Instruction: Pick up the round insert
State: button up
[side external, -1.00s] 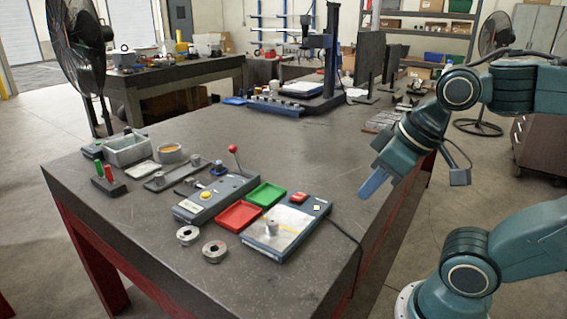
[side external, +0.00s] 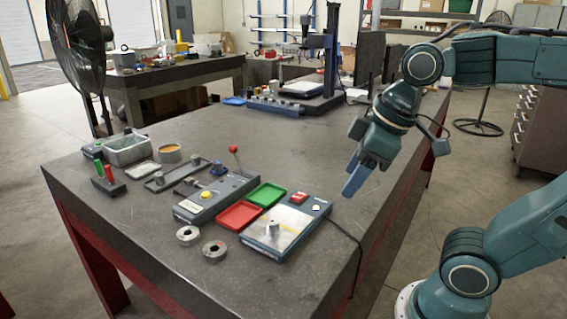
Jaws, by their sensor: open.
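My gripper (side external: 353,184), with blue fingers, hangs over the right part of the table, up and to the right of the small parts. It is open, with nothing seen between its fingers. Two round metal pieces with holes lie near the table's front edge: one on the left (side external: 188,235) and one on the right (side external: 214,251). A small metal cylinder (side external: 272,230) stands on the pale plate of a flat device (side external: 286,240). I cannot tell for sure which of these is the round insert. All are clear of my gripper.
A red tray (side external: 239,215) and green tray (side external: 266,195) lie beside a control box (side external: 215,198) with a red-knobbed lever (side external: 234,151). A dark plate with posts (side external: 163,182) lies to the left. A cable (side external: 350,236) trails off the right edge. The table's middle is clear.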

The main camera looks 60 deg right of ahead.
jog(key=w+a+r+n+g, duration=0.1)
jog(key=w+n+g, duration=0.1)
jog(key=w+n, duration=0.5)
jog(key=n+g, duration=0.3)
jog(key=n, duration=0.6)
send_over(272, 221)
jog(key=shift+w+d+f, duration=0.1)
jog(key=shift+f, duration=0.85)
jog(key=shift+f, duration=4.35)
jog(key=shift+f, duration=2.6)
jog(key=shift+c, duration=0.2)
